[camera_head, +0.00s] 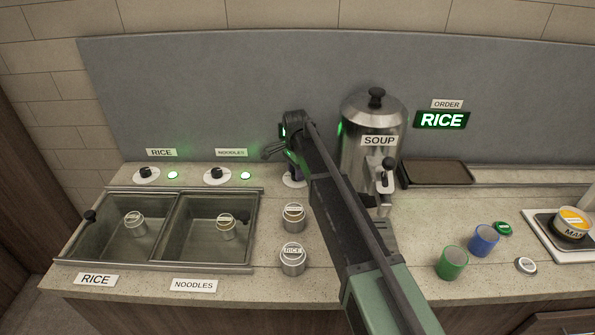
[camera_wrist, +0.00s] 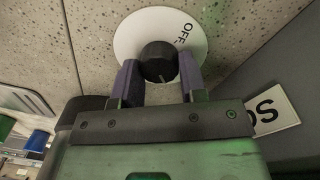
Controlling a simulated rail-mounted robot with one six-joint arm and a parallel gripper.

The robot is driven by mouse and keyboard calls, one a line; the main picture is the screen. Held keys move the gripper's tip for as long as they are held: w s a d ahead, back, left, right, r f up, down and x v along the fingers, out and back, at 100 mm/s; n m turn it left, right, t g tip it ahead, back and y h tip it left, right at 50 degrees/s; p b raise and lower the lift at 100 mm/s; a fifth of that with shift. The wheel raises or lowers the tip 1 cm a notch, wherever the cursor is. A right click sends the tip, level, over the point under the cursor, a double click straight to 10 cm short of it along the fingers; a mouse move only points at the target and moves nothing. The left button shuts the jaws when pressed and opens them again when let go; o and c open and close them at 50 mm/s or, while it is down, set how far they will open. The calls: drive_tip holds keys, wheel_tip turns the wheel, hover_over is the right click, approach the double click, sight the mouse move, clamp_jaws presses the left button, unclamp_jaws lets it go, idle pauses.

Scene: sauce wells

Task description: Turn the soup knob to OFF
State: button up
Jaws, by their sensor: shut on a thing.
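The soup knob (camera_wrist: 158,62) is a dark round knob on a white dial plate (camera_wrist: 130,38). The word OFF is printed at the plate's upper right in the wrist view. A small light mark shows on the knob's lower side, away from OFF. My gripper (camera_wrist: 161,77) is shut on the knob, one finger on each side. In the head view the white dial plate (camera_head: 290,181) shows only partly, left of my arm, and my arm hides most of the knob and gripper.
A steel soup urn (camera_head: 359,159) stands right of my arm. Two labelled cans (camera_head: 293,260) stand on the counter left of it. RICE and NOODLES knobs (camera_head: 216,173) are further left, above two wells. Green and blue cups (camera_head: 453,263) stand at right.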

drive_tip(key=n, duration=0.5)
drive_tip(key=shift+n, duration=0.3)
drive_tip(key=n, duration=0.6)
drive_tip(key=shift+a+t, duration=0.1)
drive_tip(key=shift+t, duration=0.2)
drive_tip(key=n, duration=0.6)
drive_tip(key=shift+s+a+n, duration=0.1)
drive_tip(key=shift+n, duration=0.2)
drive_tip(key=n, duration=0.5)
drive_tip(key=shift+t, duration=0.3)
drive_tip(key=shift+n, duration=0.3)
drive_tip(key=o, duration=0.9)
